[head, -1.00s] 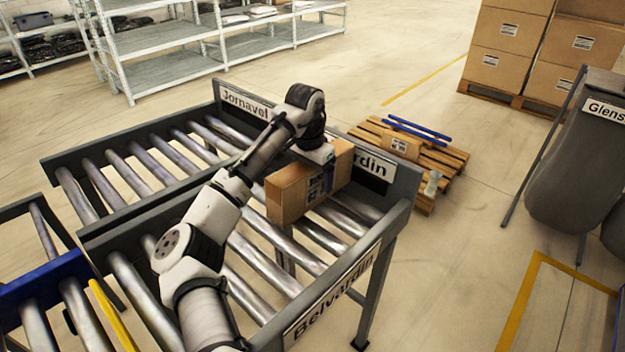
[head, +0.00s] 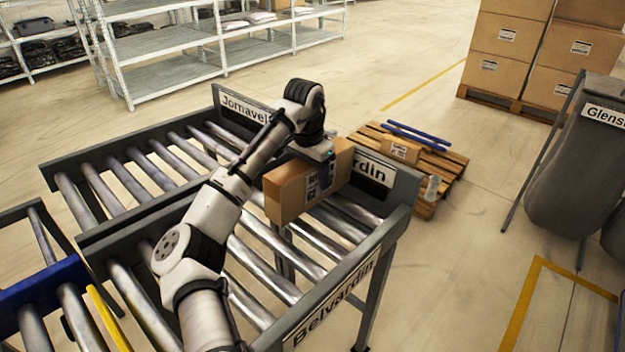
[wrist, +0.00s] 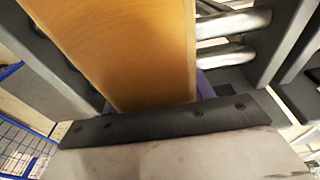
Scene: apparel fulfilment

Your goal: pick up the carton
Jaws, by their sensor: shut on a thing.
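The carton (head: 288,192) is a brown cardboard box with a printed label on its side. In the head view it is at the far end of the Belvardin roller lane, at or just above the rollers; I cannot tell whether it still touches them. My gripper (head: 327,172) is shut on the carton at its right-hand side, and one dark finger shows against the labelled face. In the wrist view the carton's plain face (wrist: 140,50) fills the upper middle, close against the dark gripper edge. The fingertips are mostly hidden there.
The Belvardin lane's side rail (head: 335,295) and end plate (head: 385,178) border the carton. The Jornavel lane (head: 150,160) lies to the left. A pallet (head: 440,165) with a small box stands on the floor beyond. A grey bag marked Glens (head: 565,150) hangs at right.

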